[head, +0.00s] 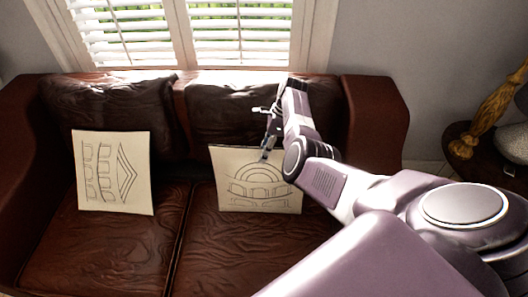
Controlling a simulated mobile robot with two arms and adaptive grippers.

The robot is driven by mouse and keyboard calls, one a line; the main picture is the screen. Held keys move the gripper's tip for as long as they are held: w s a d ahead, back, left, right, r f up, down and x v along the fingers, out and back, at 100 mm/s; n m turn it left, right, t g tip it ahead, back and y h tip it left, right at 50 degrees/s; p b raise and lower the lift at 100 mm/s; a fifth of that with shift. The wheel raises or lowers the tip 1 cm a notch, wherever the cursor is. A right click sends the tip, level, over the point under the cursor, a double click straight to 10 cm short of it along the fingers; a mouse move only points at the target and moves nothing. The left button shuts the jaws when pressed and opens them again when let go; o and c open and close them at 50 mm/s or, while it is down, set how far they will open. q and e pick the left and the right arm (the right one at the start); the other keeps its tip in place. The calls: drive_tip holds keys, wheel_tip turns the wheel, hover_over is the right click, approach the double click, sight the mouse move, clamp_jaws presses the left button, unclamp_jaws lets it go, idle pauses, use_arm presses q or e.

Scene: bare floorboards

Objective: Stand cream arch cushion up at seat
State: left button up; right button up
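The cream arch cushion (258,190) is on the right seat of the brown leather sofa (108,245), upright and leaning back towards the right back cushion. It bears a drawn arch pattern. My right gripper (265,138) is at its top edge, in front of the back cushion; its fingers are small and partly overlap the cushion's upper edge. I cannot tell whether they are open or shut on it, or whether they touch it. My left gripper is not in view.
A second cream cushion (112,172) with chevron and arch drawings leans on the left seat. A dark round side table (487,165) with a golden lamp base (497,100) and a pale textured object (513,143) stands at the right. A shuttered window (240,45) is behind the sofa.

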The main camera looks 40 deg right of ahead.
drive_tip(key=v, duration=1.2)
